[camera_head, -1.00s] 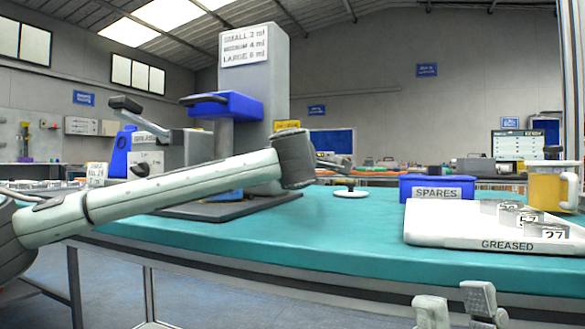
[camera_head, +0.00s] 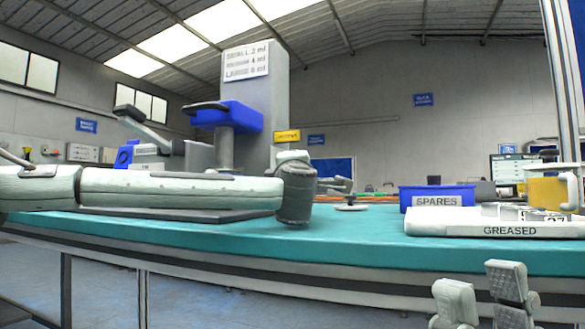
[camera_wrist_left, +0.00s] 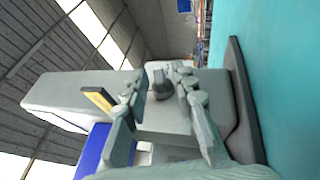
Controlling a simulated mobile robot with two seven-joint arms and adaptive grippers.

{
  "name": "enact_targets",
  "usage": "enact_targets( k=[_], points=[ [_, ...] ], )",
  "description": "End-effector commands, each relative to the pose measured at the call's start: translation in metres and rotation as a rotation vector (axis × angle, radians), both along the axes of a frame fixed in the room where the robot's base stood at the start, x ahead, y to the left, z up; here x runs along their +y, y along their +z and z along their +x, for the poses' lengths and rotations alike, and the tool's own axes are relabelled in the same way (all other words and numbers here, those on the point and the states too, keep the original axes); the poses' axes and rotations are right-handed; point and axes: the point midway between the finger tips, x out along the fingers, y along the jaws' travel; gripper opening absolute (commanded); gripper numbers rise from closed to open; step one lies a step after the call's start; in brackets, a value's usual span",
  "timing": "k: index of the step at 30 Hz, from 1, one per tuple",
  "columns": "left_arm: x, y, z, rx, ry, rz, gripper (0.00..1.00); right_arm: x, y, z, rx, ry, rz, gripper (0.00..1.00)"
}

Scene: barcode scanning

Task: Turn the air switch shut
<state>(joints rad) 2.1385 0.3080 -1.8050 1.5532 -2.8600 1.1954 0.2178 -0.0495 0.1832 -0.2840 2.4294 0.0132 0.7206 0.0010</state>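A small dark knob (camera_wrist_left: 161,85), which looks like the air switch, shows in the left wrist view on the lower face of a light grey machine (camera_wrist_left: 62,99). My left gripper (camera_wrist_left: 158,75) is open, with its fingers apart on both sides of the knob; whether they touch it I cannot tell. In the head view the knob and most of my left fingers are hidden behind my left wrist, in front of the machine's column (camera_head: 270,100). My right gripper (camera_head: 482,298) is open and empty, low in front of the table's edge.
The teal table (camera_head: 370,250) is clear in front. A blue SPARES bin (camera_head: 415,192) and a white GREASED tray (camera_head: 440,223) are at the right, with a yellow mug (camera_head: 547,190). A small white round stand (camera_head: 350,207) is right of my left wrist.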

Motion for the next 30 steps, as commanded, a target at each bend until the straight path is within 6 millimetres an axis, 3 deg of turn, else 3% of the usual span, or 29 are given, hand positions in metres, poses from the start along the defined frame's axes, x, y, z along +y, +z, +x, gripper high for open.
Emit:
enact_targets(
  k=[9,14,30],
  points=[
    [0.002,0.000,0.000,0.000,0.004,-0.001,0.31,0.000,0.000,0.000,0.001,0.000,0.002,0.31],
    [0.000,-0.003,-0.014,0.000,0.000,0.000,0.31,0.000,0.000,0.000,0.001,0.000,0.002,0.31],
    [-0.001,-0.007,-0.129,0.000,-0.001,-0.001,0.31,0.000,0.000,0.000,0.000,0.000,0.001,0.31]
  ],
)
